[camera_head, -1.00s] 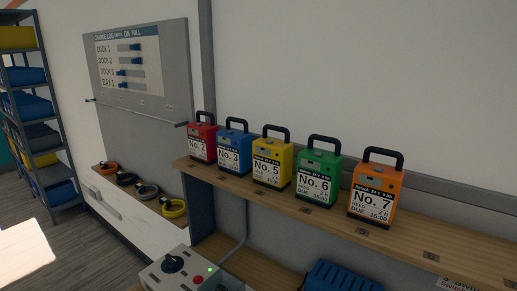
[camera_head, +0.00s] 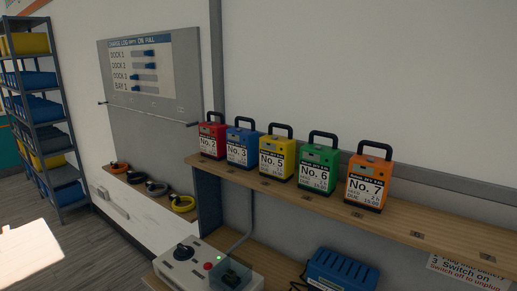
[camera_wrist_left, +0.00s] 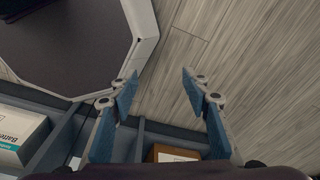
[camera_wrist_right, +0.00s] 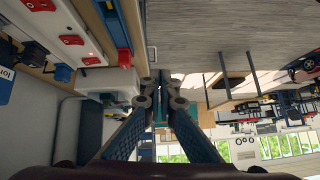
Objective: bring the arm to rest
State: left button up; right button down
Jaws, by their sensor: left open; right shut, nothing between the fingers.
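My left gripper (camera_wrist_left: 158,75) is open and empty in the left wrist view, with the wood-plank floor (camera_wrist_left: 190,45) behind its fingers. My right gripper (camera_wrist_right: 160,78) is shut with nothing between its fingertips in the right wrist view, which shows the room upside down. Neither gripper nor arm shows in the head view.
Several battery packs, from red No. 2 (camera_head: 211,137) to orange No. 7 (camera_head: 368,179), stand on a wooden shelf (camera_head: 420,232). Below are a grey control box (camera_head: 185,268) and a blue unit (camera_head: 340,270). A shelving rack (camera_head: 42,110) stands left. A compartmented bin (camera_wrist_left: 60,128) lies under my left gripper.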

jog(key=s+d+f+m+g+h, duration=0.1)
jog(key=s+d+f+m+h, duration=0.35)
jog(key=s+d, duration=0.3)
jog(key=s+d+f+m+g+h, duration=0.1)
jog(key=s+d+f+m+h, duration=0.3)
jog(key=s+d, duration=0.35)
notch_tip(320, 180, down, 27)
jog(key=y+b, duration=0.1)
pick_arm(q)
jog(key=f, duration=0.1)
jog(key=s+f+b, duration=0.1)
jog(key=shift+s+f+b, duration=0.1)
jog(key=shift+f+b, duration=0.2)
jog(key=shift+f, duration=0.05)
pick_arm(e)
jog(key=s+d+f+g, duration=0.2)
jog(key=s+d+f, duration=0.1)
jog(key=s+f, duration=1.5)
jog(key=shift+n, duration=0.45)
jog(key=shift+s+d, duration=0.1)
